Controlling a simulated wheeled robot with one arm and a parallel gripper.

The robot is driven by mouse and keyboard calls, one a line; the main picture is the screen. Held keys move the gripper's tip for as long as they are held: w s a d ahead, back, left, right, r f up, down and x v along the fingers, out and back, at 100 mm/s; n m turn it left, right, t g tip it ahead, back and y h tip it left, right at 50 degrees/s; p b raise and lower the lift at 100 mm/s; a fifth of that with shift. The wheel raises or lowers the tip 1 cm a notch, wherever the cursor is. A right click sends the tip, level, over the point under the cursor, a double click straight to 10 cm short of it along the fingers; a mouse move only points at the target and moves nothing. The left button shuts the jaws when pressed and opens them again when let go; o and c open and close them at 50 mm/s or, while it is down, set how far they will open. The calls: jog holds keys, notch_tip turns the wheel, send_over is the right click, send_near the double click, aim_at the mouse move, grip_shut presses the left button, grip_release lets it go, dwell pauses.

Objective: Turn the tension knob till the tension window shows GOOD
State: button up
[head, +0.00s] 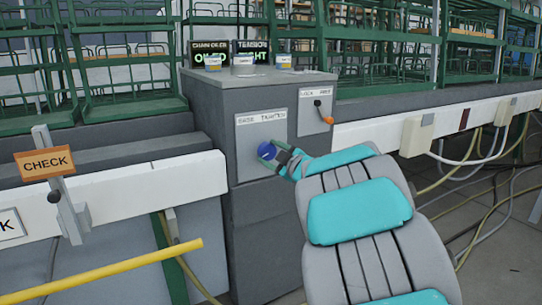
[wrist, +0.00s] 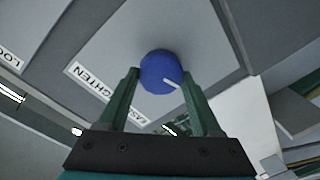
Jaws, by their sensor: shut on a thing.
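The blue tension knob (head: 265,150) is on a light plate (head: 248,133) on the grey cabinet's front. In the wrist view the knob (wrist: 158,70) sits between the two green fingers of my gripper (wrist: 160,76), which is shut on it. Its white pointer mark points to the lower right. The plate's label reads EASE and TIGHTEN. In the head view my gripper (head: 272,153) hides part of the knob. The tension window (head: 262,57) stands on top of the cabinet; its green word ends in HT, with its start hidden behind a can.
A chain oiler window (head: 204,58), partly covered, stands left of the tension window. Several small cans (head: 242,62) are on the cabinet top. A lever with an orange grip (head: 326,119) is right of the knob. A CHECK sign (head: 45,162) and yellow bar (head: 110,270) are at left.

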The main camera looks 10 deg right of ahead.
dwell(0.4)
jog(key=o, duration=1.4)
jog(key=shift+s, duration=0.15)
jog(key=shift+v, duration=3.8)
